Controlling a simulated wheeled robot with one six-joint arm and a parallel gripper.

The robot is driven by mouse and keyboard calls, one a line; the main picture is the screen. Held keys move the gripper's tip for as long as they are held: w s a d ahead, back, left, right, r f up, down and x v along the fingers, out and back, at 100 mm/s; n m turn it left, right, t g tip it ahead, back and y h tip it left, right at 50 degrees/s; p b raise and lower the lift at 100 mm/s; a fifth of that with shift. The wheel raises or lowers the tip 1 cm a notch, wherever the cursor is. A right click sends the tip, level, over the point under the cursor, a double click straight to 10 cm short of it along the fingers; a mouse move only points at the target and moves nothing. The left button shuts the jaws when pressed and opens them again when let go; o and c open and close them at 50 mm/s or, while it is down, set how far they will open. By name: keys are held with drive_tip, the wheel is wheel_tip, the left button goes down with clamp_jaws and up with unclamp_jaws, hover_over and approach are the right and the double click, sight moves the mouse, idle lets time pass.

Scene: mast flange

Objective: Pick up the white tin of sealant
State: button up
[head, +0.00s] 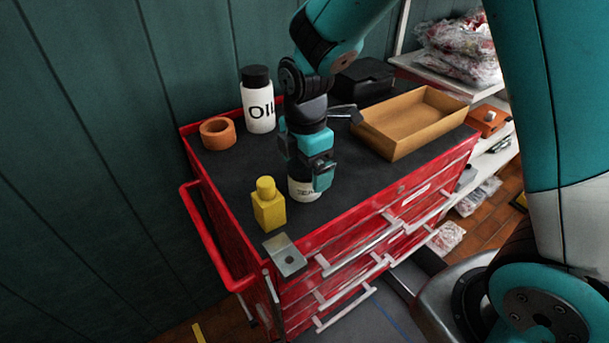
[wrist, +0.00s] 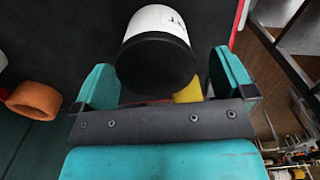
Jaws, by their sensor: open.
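The white tin of sealant (head: 304,190) stands on the black top of the red tool cart, partly hidden behind my gripper (head: 316,177) in the head view. In the wrist view the tin (wrist: 157,20) shows its white side with dark lettering and a black end facing the camera. My gripper (wrist: 163,85) is open, with one teal finger on each side of the tin. I cannot tell whether either finger touches it.
A yellow bottle (head: 269,206) stands close by on the left. An OIL bottle (head: 258,110), an orange ring (head: 217,133), a cardboard tray (head: 397,142) and a black case (head: 364,77) stand farther back. The red cart's edge (head: 345,213) lies just in front.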

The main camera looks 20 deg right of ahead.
wheel_tip(320, 180, down, 4)
drive_tip(key=shift+w+d+f+p, duration=0.1)
drive_tip(key=shift+w+p, duration=0.05)
drive_tip(key=shift+p, duration=0.25)
drive_tip(key=c, duration=1.1)
